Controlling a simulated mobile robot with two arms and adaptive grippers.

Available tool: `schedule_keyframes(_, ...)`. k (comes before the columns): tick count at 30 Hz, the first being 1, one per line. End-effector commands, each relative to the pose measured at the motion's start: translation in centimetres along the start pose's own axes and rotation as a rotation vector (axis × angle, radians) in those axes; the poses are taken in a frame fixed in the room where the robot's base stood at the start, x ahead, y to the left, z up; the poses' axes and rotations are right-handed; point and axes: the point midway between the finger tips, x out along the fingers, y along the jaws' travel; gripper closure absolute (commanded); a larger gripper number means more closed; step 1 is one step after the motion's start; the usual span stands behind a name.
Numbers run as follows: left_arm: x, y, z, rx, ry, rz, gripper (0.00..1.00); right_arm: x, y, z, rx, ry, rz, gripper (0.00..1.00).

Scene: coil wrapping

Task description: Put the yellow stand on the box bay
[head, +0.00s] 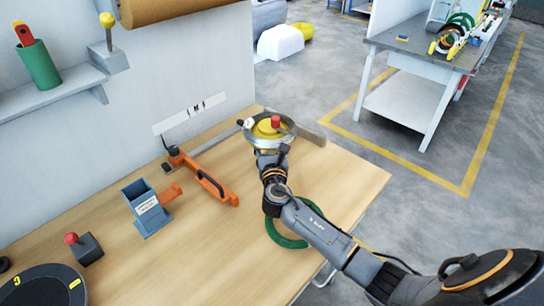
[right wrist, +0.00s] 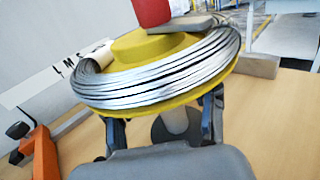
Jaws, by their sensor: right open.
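A yellow round stand (head: 268,129) bears a coil of silvery wire near the far edge of the wooden table, with a red knob on top. In the right wrist view, the yellow disc (right wrist: 150,47) fills the upper middle, above a grey post (right wrist: 174,120). My right gripper (head: 272,160) is low at its near side; its open fingers (right wrist: 165,118) are under the disc, on either side of the post. Contact cannot be told. Another yellow-topped piece with a grey base (head: 108,50) stands on the wall shelf. Which place is the box bay is unclear. My left gripper is out of view.
Left of my arm lie an orange tool (head: 205,180), a blue-grey open box (head: 147,207) and a red-knobbed grey block (head: 84,248). A green ring (head: 285,238) lies partly beneath my right arm. A white workbench (head: 420,60) stands across the floor.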

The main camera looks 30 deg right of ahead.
Motion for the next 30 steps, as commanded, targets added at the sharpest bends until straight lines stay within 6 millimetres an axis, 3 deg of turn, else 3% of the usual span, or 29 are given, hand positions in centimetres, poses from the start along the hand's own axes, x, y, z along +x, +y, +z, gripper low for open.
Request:
schedule_keyframes(6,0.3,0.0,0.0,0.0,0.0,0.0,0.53,-4.9,0.1,-0.2,0.001,0.003,0.003,0.44)
schedule_keyframes(12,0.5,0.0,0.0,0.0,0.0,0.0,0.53,-7.7,0.1,-0.2,-0.001,0.001,0.002,0.44)
schedule_keyframes(18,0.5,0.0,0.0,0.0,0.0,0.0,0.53,-8.7,0.0,-0.1,0.0,0.001,0.0,0.44)
schedule_keyframes(30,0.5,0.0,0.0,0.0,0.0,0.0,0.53,-8.6,0.0,-0.1,0.0,0.001,0.0,0.44)
